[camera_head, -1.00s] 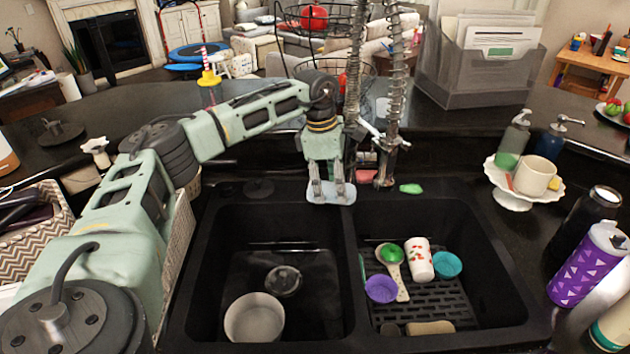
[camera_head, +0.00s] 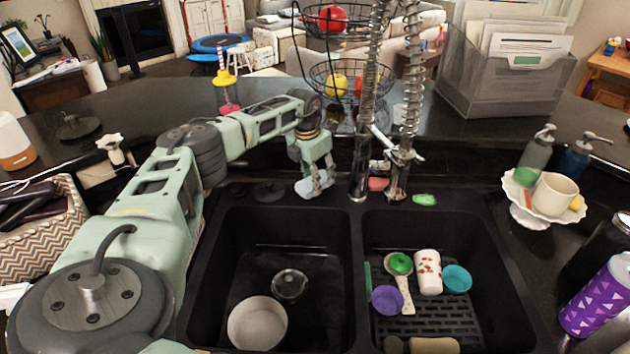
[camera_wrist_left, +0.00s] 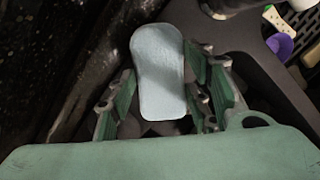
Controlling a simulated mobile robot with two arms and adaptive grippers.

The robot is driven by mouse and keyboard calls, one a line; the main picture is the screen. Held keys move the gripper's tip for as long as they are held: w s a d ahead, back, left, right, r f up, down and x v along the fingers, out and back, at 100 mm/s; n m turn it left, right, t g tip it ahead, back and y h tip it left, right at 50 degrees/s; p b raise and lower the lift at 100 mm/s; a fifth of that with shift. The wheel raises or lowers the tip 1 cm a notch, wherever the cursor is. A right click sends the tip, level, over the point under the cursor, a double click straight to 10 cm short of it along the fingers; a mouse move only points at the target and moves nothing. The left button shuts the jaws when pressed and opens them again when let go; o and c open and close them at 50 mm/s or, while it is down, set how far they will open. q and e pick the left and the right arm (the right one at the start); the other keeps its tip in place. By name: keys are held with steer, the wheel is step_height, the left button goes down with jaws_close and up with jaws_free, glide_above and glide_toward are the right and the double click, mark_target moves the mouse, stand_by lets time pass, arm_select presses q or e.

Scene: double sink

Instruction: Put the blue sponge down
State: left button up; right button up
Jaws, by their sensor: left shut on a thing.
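The blue sponge is a pale blue, rounded slab. In the head view the sponge (camera_head: 305,188) is at the back rim of the sink, above the left basin's rear edge. My left gripper (camera_head: 317,187) is shut on it and points down. In the left wrist view the sponge (camera_wrist_left: 160,75) sits between the two fingers of my left gripper (camera_wrist_left: 160,108), its far end sticking out past them. Whether the sponge touches the rim below cannot be told. My right gripper is not in view.
The left basin holds a white bowl (camera_head: 257,323) and a clear lid-like object (camera_head: 289,284). The right basin holds a purple cup (camera_head: 386,299), a teal cup (camera_head: 457,279) and a spoon. The faucet (camera_head: 361,170) stands right of my gripper. A pink sponge (camera_head: 378,184) and green one (camera_head: 424,200) lie behind the right basin.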

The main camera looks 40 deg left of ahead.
arm_select(q)
step_height(320, 180, down, 2)
steer(key=shift+f, duration=0.3)
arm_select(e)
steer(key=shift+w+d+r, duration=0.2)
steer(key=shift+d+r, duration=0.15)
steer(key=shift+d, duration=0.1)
arm_select(q)
steer(key=shift+f, duration=0.25)
steer(key=o, duration=1)
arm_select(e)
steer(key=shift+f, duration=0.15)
arm_select(q)
steer(key=shift+r, duration=0.1)
